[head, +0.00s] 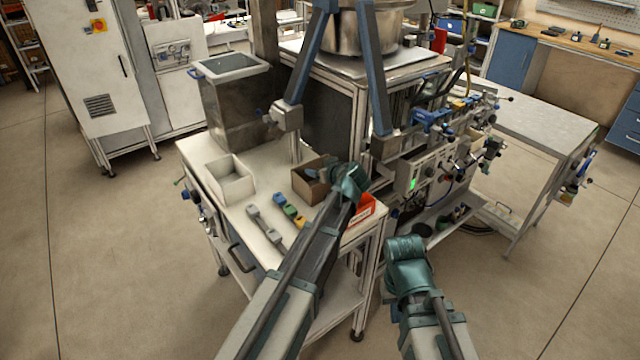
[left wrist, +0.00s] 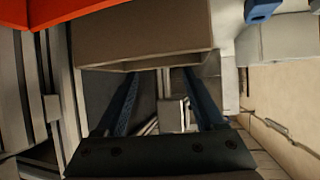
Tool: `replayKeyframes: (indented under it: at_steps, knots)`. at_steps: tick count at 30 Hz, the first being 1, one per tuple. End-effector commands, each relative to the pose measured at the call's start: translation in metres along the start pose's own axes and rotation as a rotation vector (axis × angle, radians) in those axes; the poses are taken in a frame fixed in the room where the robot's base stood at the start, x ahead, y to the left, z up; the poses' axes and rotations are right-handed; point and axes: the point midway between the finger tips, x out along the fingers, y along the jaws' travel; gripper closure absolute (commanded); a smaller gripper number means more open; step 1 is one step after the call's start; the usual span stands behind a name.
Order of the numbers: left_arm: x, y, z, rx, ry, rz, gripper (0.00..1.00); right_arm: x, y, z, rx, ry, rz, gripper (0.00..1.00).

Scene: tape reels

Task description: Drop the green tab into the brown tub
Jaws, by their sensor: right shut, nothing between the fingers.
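The green tab (head: 290,212) lies on the white table, in a short row between a blue tab (head: 279,201) and a yellow tab (head: 300,222). The brown tub (head: 302,188) stands on the table behind the row; its wall fills the top of the left wrist view (left wrist: 140,35). My left gripper (head: 318,174) is at the brown tub, its fingers over the tub's right part in the head view. In the left wrist view its two fingers (left wrist: 162,95) are apart, with nothing seen held. My right gripper (head: 405,250) is shut and empty, right of the table.
A white tub (head: 231,182) stands left of the brown one. A red-orange bin (head: 360,212) sits at the table's right edge, close to my left arm. A grey double-ended piece (head: 265,228) lies left of the tabs. A machine post rises behind the tubs.

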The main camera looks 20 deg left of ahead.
Motion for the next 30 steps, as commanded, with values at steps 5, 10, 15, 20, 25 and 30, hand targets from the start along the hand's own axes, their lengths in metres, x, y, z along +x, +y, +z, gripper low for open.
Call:
replayKeyframes:
  at_steps: [5, 10, 15, 20, 25, 30]
  knots:
    - [0.0, 0.0, 0.0, 0.0, 0.0, 0.0, 0.3, 0.0, 0.0, 0.0, 0.0, 0.0, 0.0, 1.0]
    - [-0.014, -0.001, -0.002, 0.001, 0.0, 0.0, 0.3, -0.009, 0.001, 0.001, 0.0, 0.0, 0.0, 1.0]
    - [-0.05, -0.002, -0.004, 0.002, 0.0, 0.002, 0.3, -0.027, 0.003, 0.002, 0.0, 0.0, 0.0, 1.0]
    - [-0.086, -0.002, -0.004, 0.002, 0.0, 0.002, 0.3, -0.044, 0.004, 0.003, 0.0, 0.0, 0.0, 1.0]
    - [-0.115, -0.001, -0.003, 0.001, 0.0, 0.002, 0.3, -0.057, 0.005, 0.003, 0.0, 0.0, 0.0, 1.0]
    - [-0.133, 0.0, -0.001, 0.0, 0.0, 0.001, 0.3, -0.064, 0.006, 0.004, 0.0, 0.0, 0.0, 1.0]
